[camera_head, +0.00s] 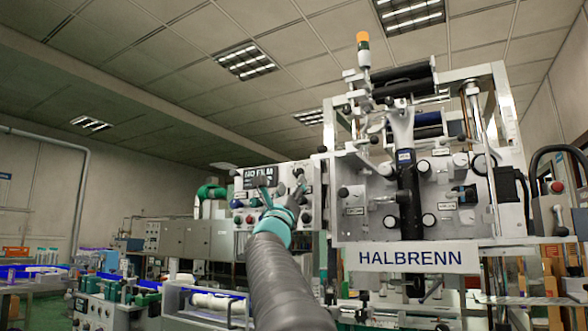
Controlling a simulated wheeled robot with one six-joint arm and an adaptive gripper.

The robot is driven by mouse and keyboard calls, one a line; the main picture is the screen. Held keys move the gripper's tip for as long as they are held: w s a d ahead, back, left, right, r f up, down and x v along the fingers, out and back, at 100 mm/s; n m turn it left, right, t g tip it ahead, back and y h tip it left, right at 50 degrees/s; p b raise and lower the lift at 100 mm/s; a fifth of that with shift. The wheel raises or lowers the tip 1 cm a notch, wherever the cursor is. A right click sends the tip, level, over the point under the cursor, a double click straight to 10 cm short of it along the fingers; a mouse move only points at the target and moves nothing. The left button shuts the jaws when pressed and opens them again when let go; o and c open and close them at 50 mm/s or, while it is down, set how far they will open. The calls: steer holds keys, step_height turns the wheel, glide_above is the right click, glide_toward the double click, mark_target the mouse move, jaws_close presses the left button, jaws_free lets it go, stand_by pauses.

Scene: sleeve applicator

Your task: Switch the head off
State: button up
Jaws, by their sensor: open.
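The sleeve applicator head (408,190), marked HALBRENN, stands at the right with rollers, black knobs and a dark film strip down its middle. Whether a finger touches a control, I cannot tell. The labels of the small controls are too small to read.
A stack light (363,50) with an orange top stands on the machine. Grey cabinets (182,238) and a green pipe fitting (211,192) are left of the panel. A conveyor (207,302) runs low in front. A grey box with a red button (556,210) is at the right.

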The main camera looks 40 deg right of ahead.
mark_target(296, 173)
steer(key=shift+p+x, duration=1.2)
steer(key=shift+x, duration=1.45)
steer(key=shift+c, duration=0.2)
jaws_close()
